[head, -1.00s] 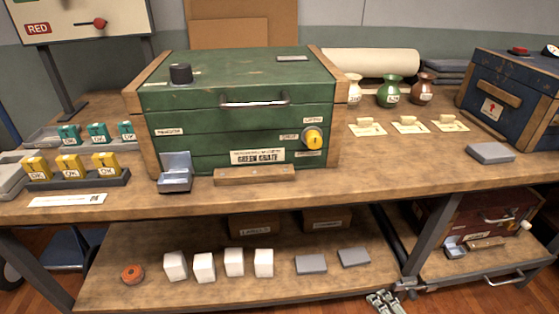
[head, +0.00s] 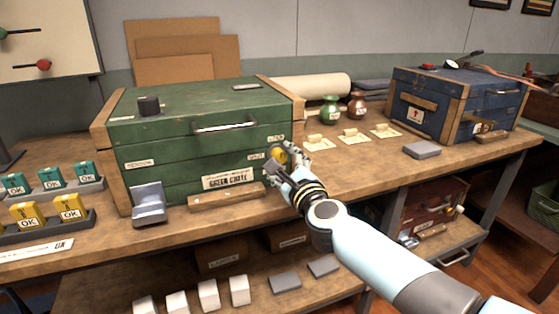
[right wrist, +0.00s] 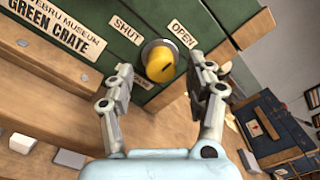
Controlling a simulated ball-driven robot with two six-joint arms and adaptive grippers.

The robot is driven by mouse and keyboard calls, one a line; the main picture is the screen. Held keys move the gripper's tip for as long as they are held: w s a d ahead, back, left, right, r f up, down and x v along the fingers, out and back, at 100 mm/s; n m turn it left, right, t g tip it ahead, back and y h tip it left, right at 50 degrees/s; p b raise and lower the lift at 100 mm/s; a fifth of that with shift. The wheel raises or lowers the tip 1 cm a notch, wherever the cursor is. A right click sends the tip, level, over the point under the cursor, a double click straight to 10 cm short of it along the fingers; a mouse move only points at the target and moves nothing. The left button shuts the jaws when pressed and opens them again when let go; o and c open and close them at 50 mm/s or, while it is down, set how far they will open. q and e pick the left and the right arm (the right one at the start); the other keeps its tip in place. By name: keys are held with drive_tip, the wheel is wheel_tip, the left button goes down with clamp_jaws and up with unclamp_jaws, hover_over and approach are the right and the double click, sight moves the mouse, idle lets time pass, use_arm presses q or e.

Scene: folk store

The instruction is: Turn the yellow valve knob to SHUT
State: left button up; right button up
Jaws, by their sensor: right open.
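The yellow valve knob (right wrist: 161,64) sits on the front of the green crate (head: 165,140), which stands on the workbench. In the right wrist view the knob lies between and just beyond the open fingers of my right gripper (right wrist: 165,85), with no clear contact. A SHUT label (right wrist: 128,31) is above left of the knob and an OPEN label (right wrist: 182,34) above right. In the head view my right gripper (head: 281,163) is at the crate's right front and partly covers the knob (head: 277,155). My left gripper is not in view.
A wooden block (head: 227,196) and a small grey open box (head: 148,203) stand before the crate. A blue chest (head: 455,103) stands farther right. A grey slab (head: 422,149) lies on the open bench between.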

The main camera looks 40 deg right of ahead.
drive_tip(key=shift+x, duration=1.1)
drive_tip(key=shift+c, duration=0.2)
clamp_jaws()
